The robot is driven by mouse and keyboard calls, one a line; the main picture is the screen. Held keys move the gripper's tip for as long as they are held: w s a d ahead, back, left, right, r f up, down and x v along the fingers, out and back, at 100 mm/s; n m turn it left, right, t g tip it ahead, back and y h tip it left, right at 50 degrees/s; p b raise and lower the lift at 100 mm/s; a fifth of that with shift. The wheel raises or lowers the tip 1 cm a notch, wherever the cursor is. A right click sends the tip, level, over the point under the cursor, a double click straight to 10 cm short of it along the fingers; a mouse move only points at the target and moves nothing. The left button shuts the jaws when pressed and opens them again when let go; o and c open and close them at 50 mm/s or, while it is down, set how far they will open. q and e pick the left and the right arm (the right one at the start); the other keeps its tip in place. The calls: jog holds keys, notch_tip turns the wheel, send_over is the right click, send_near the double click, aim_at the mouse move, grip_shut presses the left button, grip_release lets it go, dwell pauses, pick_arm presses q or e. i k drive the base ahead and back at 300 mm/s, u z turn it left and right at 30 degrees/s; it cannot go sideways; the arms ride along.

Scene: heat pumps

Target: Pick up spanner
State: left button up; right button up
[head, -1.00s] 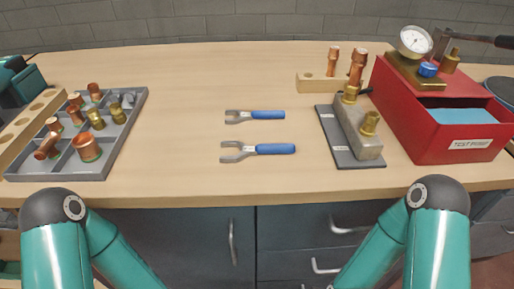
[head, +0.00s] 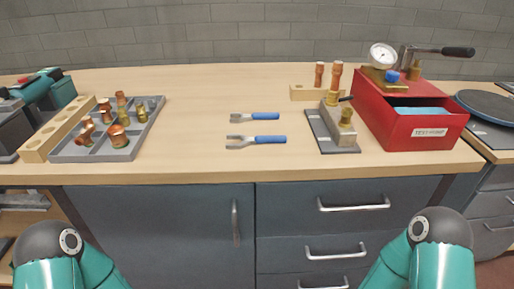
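Two spanners with blue handles and grey open jaws lie flat on the wooden workbench (head: 200,160), one behind the other. The rear spanner (head: 262,116) looks smaller. The front spanner (head: 266,140) is larger. Both have their jaws to the left and handles to the right. Only teal arm links of mine with dark joints show at the bottom left and bottom right, in front of the bench. Neither gripper is in the picture.
A grey compartment tray (head: 76,152) with copper and brass fittings lies left. A metal block on a dark plate (head: 318,132), a wooden holder with copper pieces (head: 302,93) and a red test pump box (head: 380,120) stand right. The bench between is clear around the spanners.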

aim_at(259, 139)
jog(key=u, duration=3.7)
jog(key=k, duration=0.1)
jog(key=z, duration=2.35)
jog(key=k, duration=1.7)
jog(key=z, duration=0.25)
jog(key=i, duration=1)
jog(key=z, duration=0.05)
